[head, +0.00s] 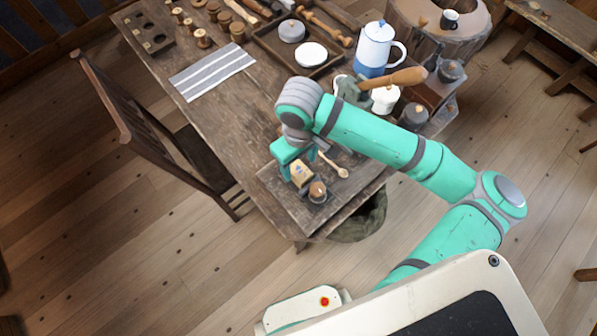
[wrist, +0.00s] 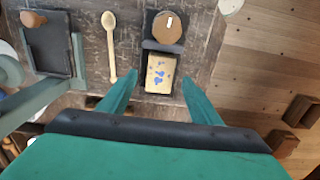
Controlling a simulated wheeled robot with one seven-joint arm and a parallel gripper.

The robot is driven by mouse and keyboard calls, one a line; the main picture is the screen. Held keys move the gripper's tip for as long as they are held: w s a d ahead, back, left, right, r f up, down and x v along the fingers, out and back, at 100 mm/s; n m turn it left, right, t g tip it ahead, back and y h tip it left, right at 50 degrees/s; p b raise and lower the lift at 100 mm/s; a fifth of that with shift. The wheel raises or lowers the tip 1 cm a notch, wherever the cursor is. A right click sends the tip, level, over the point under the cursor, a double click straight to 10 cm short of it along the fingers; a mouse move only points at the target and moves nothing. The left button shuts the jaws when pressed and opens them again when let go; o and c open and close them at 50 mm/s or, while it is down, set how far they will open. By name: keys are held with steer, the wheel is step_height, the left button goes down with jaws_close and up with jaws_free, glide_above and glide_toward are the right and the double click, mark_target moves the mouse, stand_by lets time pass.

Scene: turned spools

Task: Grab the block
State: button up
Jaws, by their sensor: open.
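The block (wrist: 159,74) is pale yellow wood with blue marks on its face. In the wrist view it lies between my two green fingers, with a gap on each side. In the head view the block (head: 301,174) shows near the table's front corner, beneath my wrist. My gripper (wrist: 160,82) is open around the block and not closed on it. In the head view my gripper (head: 293,172) is partly hidden by its own housing. Whether the fingers reach down to the block's full depth I cannot tell.
A dark item with a round brown wooden top (wrist: 167,27) stands right beside the block. A wooden spoon (wrist: 111,46) lies to the left. The table edge is close on the right. A blue-and-white pot (head: 375,48) and mugs stand farther back, near my arm.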

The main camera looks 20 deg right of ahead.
mark_target(299, 170)
steer(key=shift+f, duration=2.75)
steer(key=c, duration=1.2)
